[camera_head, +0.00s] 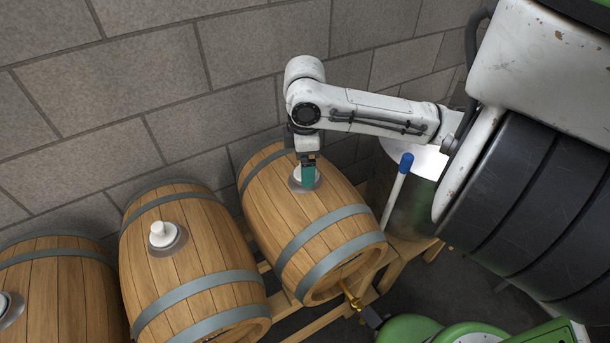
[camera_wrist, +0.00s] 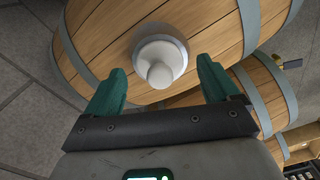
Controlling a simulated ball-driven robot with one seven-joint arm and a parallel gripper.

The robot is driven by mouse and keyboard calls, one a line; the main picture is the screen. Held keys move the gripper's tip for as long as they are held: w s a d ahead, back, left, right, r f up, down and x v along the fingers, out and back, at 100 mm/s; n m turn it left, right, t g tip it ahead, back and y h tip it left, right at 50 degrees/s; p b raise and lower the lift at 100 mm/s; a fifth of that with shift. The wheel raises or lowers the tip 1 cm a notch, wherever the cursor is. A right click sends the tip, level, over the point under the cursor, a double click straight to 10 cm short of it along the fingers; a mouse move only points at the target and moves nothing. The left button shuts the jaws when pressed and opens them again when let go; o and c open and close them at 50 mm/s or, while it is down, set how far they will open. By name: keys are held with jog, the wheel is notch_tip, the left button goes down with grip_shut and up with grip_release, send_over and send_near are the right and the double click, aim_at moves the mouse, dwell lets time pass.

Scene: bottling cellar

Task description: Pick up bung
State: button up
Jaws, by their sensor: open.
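The white bung (camera_wrist: 160,70) sits in a grey ring on top of the right barrel (camera_head: 330,215). In the wrist view it stands between and just beyond the two green fingers of my gripper (camera_wrist: 160,88), with gaps on both sides. My gripper (camera_head: 306,178) is open and empty, right above that barrel's top in the head view. There the fingers hide part of the bung. A second white bung (camera_head: 163,234) sits upright in the middle barrel (camera_head: 190,265).
A third barrel (camera_head: 55,290) with a partly visible bung (camera_head: 5,304) stands at the left. A block wall (camera_head: 150,90) runs close behind the barrels. A blue-handled rod (camera_head: 396,195) rises right of the right barrel, beside a metal vessel. A wooden rack (camera_head: 340,318) supports the barrels.

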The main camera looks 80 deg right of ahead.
jog(key=shift+f, duration=0.65)
jog(key=shift+c, duration=0.3)
jog(key=c, duration=1)
jog(key=shift+c, duration=0.2)
jog(key=shift+r, duration=0.15)
